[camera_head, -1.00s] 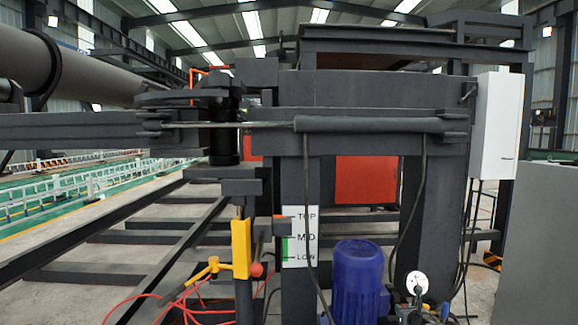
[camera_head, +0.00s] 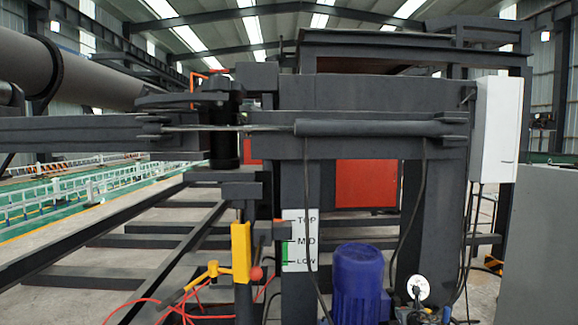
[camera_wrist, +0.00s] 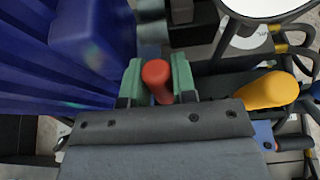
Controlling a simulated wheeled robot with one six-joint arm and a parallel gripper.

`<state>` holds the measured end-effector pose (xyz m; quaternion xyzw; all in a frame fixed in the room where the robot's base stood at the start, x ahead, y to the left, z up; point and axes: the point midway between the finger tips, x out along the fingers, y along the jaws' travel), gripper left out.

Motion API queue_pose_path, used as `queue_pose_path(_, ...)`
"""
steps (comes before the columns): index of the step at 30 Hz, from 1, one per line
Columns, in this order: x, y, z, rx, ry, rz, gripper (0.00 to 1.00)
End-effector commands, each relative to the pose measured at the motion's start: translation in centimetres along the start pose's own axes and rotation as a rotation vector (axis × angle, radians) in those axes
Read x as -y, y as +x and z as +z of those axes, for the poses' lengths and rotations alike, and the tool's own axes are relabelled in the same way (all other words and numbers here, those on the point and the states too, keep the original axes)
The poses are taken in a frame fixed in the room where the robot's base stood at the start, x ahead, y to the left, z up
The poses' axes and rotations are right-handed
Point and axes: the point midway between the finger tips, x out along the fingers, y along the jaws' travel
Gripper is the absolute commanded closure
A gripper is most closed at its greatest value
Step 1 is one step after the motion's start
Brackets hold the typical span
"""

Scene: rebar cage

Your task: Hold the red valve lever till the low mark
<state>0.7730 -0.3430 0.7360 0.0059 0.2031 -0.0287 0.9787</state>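In the wrist view my gripper (camera_wrist: 157,80) has its green pads on both sides of the red valve lever (camera_wrist: 157,74) and looks shut on it. The lever's lower part is hidden between the pads. My gripper and this lever do not clearly show in the head view. The white scale board (camera_head: 300,240) reads TOP, MID and LOW, with a green band between MID and LOW. A dark block with an orange edge (camera_head: 281,221) stands beside the board near TOP, above the green band.
A blue motor (camera_head: 358,283) stands right of the board and fills the left of the wrist view (camera_wrist: 92,45). A white dial (camera_head: 418,286) is beside it. A yellow-orange handle (camera_wrist: 268,91) lies right of my gripper. A yellow bracket (camera_head: 240,250) and red hoses (camera_head: 150,303) are left.

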Motion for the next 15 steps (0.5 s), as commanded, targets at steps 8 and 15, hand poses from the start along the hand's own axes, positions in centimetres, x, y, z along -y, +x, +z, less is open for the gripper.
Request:
queue_pose_path(8,0.03,-0.03,0.07,0.001,0.0,0.0,0.53)
queue_pose_path(15,0.02,-0.36,0.37,0.001,0.001,0.002,0.53)
